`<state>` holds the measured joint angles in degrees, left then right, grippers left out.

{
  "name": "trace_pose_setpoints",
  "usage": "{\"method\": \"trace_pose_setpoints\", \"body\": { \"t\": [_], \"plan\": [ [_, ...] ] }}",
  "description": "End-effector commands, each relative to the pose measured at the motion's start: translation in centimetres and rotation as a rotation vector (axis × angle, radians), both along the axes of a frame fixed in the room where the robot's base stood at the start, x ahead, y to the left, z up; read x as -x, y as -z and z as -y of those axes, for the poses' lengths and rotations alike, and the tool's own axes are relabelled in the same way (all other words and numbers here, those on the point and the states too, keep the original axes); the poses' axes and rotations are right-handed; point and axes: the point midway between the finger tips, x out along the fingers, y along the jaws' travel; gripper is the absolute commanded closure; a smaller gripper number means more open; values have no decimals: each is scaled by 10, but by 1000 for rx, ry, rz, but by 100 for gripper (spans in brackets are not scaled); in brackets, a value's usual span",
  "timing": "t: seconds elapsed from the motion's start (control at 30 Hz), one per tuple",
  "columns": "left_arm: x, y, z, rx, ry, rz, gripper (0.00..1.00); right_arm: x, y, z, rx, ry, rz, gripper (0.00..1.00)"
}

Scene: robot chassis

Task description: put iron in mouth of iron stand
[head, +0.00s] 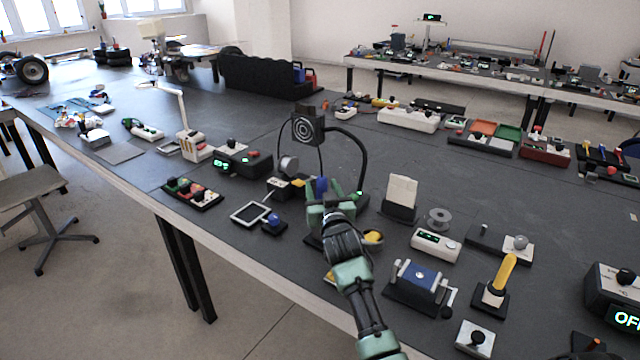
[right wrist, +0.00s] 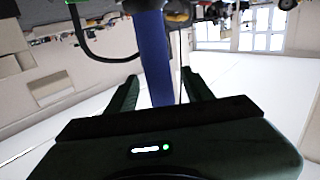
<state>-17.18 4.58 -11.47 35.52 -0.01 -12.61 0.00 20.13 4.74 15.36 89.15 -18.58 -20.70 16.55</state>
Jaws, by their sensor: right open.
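The iron shows as a blue handle (head: 321,185) just beyond my right gripper (head: 328,203) in the head view. In the right wrist view, the blue handle (right wrist: 155,60) stands between the two spread fingers (right wrist: 160,90). The gripper is open around it, and I see a gap on the handle's right side. The iron's tip is hidden. I cannot clearly pick out the iron stand or its mouth; a dark base (head: 312,241) is partly covered by my right gripper and wrist. My left gripper is not in view.
A black curved arm (head: 364,160) rises behind the gripper. A small box with a round part (head: 287,186) and a white-framed tablet (head: 250,212) lie to its left. A card holder (head: 401,198) and a blue-topped device (head: 420,278) stand to its right.

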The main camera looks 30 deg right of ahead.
Motion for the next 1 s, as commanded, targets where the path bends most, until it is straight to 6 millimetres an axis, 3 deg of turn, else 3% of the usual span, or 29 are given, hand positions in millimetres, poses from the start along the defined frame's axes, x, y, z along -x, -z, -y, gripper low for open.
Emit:
{"method": "trace_pose_setpoints", "body": {
  "t": [0.1, 0.3, 0.73, 1.0],
  "plan": [
    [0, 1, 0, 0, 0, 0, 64, 20, 1, -8, 1, 0, 0, 49],
    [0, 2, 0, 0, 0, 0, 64, 38, 0, -16, 0, -1, 0, 49],
    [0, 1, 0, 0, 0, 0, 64, 41, -2, -17, 0, 0, 1, 49],
    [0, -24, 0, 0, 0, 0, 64, 41, -27, -17, -1, 0, 1, 49]
  ]
}}
